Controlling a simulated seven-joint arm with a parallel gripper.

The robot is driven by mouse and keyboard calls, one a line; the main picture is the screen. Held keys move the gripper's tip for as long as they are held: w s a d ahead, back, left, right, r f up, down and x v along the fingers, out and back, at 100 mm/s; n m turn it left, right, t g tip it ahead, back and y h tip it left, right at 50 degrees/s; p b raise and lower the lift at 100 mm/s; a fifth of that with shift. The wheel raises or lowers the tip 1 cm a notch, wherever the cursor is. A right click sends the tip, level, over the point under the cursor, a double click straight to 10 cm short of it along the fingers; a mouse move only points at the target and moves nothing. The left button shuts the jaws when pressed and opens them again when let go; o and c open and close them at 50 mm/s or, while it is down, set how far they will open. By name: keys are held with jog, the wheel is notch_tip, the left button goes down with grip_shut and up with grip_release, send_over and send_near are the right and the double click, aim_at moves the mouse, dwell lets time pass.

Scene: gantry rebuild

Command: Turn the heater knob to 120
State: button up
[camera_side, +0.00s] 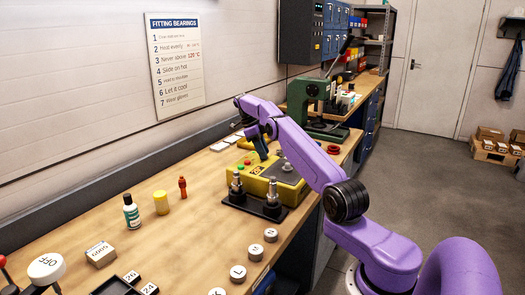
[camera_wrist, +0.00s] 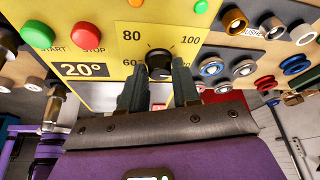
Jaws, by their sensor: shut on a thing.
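The yellow heater (camera_side: 262,182) sits on the workbench, and its panel (camera_wrist: 110,15) fills the upper left of the wrist view. The black heater knob (camera_wrist: 159,58) has dial numbers 60, 80 and 100 printed around it; no 120 can be read, and the knob's exact pointer direction is unclear. My gripper (camera_wrist: 158,88) is shut on the knob, one dark finger on each side. In the side view my gripper (camera_side: 260,147) reaches down at the heater, and the knob is hidden there. The heater display (camera_wrist: 84,70) reads 20°.
A green START button (camera_wrist: 38,34) and a red STOP button (camera_wrist: 87,36) are left of the knob. A dark stand with metal posts (camera_side: 254,205) is in front of the heater. A green press (camera_side: 315,100) stands behind. A bottle (camera_side: 131,212) and yellow jar (camera_side: 161,203) stand left.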

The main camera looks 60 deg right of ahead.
jog(key=shift+w+a, duration=0.1)
dwell(0.3)
jog(key=o, duration=1)
